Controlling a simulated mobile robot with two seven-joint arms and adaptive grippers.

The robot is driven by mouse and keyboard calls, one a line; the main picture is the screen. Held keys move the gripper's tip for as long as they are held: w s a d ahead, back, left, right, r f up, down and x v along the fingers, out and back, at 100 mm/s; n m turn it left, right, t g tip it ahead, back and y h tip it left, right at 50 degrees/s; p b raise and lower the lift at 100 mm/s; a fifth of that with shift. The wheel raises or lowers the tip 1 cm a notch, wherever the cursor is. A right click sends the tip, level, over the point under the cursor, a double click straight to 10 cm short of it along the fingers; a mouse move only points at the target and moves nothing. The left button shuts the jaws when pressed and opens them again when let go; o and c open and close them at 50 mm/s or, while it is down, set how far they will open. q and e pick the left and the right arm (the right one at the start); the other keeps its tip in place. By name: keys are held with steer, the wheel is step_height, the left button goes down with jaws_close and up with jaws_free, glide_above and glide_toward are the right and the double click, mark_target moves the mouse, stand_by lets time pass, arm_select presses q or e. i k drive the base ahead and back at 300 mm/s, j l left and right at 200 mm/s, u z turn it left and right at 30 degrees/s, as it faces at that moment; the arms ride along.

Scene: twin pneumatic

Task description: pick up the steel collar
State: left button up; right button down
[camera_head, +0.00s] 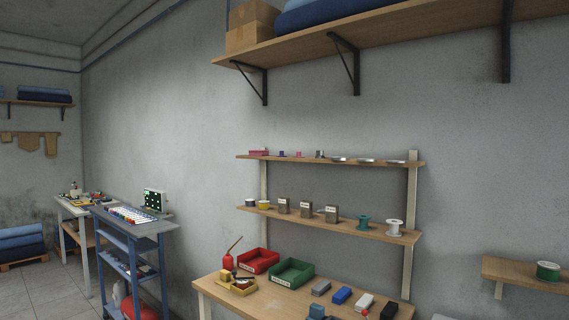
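I cannot pick out the steel collar for certain. Small shiny metal pieces (367,161) sit at the right half of the upper small shelf (270,158), too small to tell what they are. Neither of my grippers is in view.
A wooden table (262,307) below holds a red bin (258,261), a green bin (291,273), a red oil can (228,262) and several small blocks. The middle shelf (345,229) carries spools and boxes. A blue cart (130,250) stands left. Floor (70,295) is clear between furniture.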

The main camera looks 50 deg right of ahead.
mark_target(319, 154)
steer(key=i+z, duration=0.3)
steer(key=i, duration=0.35)
steer(key=i+j+z, duration=0.35)
steer(key=i, duration=0.25)
steer(key=i+z, duration=0.25)
steer(key=z, duration=0.15)
steer(key=i+j+z, duration=0.15)
steer(key=z, duration=0.25)
steer(key=i+j+z, duration=0.5)
steer(key=z, duration=0.3)
steer(key=i+j+z, duration=0.15)
steer(key=z, duration=0.25)
steer(key=j+z, duration=0.3)
steer(key=z, duration=0.15)
steer(key=i+j+z, duration=0.1)
steer(key=j+z, duration=0.2)
steer(key=z, duration=0.15)
steer(key=j+z, duration=0.4)
steer(key=l, duration=0.1)
